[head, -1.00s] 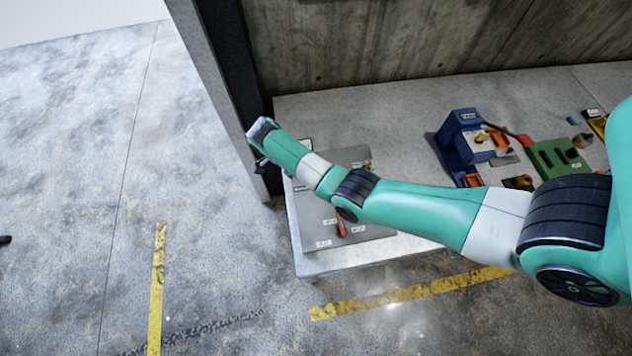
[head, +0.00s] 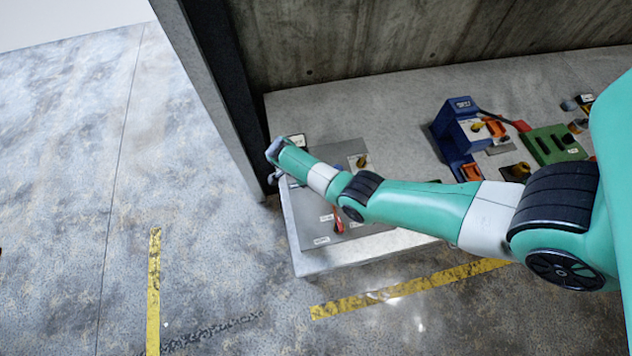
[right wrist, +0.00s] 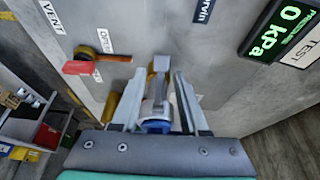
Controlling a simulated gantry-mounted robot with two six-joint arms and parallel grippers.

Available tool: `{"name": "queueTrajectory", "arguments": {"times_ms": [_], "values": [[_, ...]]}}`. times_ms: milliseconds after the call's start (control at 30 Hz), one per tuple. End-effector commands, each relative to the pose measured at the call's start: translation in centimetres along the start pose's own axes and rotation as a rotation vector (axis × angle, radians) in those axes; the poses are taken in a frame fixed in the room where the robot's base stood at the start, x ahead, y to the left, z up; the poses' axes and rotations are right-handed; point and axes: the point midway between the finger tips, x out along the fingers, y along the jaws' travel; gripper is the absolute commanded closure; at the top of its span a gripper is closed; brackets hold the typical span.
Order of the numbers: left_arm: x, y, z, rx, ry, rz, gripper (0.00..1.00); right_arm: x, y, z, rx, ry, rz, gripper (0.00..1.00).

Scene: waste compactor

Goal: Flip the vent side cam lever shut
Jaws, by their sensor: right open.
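The right wrist view shows a grey metal panel with a VENT label (right wrist: 51,16) at upper left. A metallic lever (right wrist: 160,85) with a blue part at its base stands between the fingers of my right gripper (right wrist: 157,88). I cannot tell whether this is the vent side cam lever, or whether the fingers touch it. The gripper is open. Brass-coloured parts show behind the lever. In the head view, my right gripper (head: 277,158) is above the left end of the bench, small and partly turned away. My left gripper is not in view.
A red-handled valve (right wrist: 90,62) sits on the panel left of the gripper. A green 0 kPa display (right wrist: 286,27) is at upper right. On the bench (head: 385,110) stand a blue fixture (head: 458,130) and a green block (head: 553,146). A dark post (head: 225,80) rises beside the bench's left end.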

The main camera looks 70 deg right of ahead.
Motion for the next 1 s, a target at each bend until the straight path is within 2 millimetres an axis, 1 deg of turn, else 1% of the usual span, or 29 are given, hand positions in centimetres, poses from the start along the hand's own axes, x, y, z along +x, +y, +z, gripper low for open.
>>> {"name": "queueTrajectory", "arguments": {"times_ms": [100, 133, 267, 300, 367, 633, 767, 867, 1000], "values": [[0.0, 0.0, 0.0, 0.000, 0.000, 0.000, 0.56, 0.0, 0.0, 0.0, 0.000, 0.000, 0.000, 0.56], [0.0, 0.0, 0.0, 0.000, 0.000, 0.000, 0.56, -0.1, 0.0, 0.0, 0.000, 0.000, 0.000, 0.58], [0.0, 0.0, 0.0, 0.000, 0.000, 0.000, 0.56, -0.1, 0.0, 0.0, 0.000, 0.000, 0.000, 0.81], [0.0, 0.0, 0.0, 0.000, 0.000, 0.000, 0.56, -0.1, 0.0, 0.0, 0.000, 0.000, 0.000, 0.89], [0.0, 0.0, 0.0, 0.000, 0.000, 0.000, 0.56, -0.1, 0.0, 0.0, 0.000, 0.000, 0.000, 0.99], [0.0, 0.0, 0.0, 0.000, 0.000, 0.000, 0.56, -0.1, 0.0, 0.0, 0.000, 0.002, 0.001, 1.00], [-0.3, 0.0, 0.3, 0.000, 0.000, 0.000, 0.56, 0.1, 0.0, 0.1, -0.002, 0.017, 0.001, 1.00], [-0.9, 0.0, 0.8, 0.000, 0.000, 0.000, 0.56, 0.4, 0.0, 0.2, -0.002, 0.044, 0.002, 1.00], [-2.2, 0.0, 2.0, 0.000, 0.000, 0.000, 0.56, 0.9, 0.0, 0.4, -0.002, 0.112, 0.002, 1.00]]}}
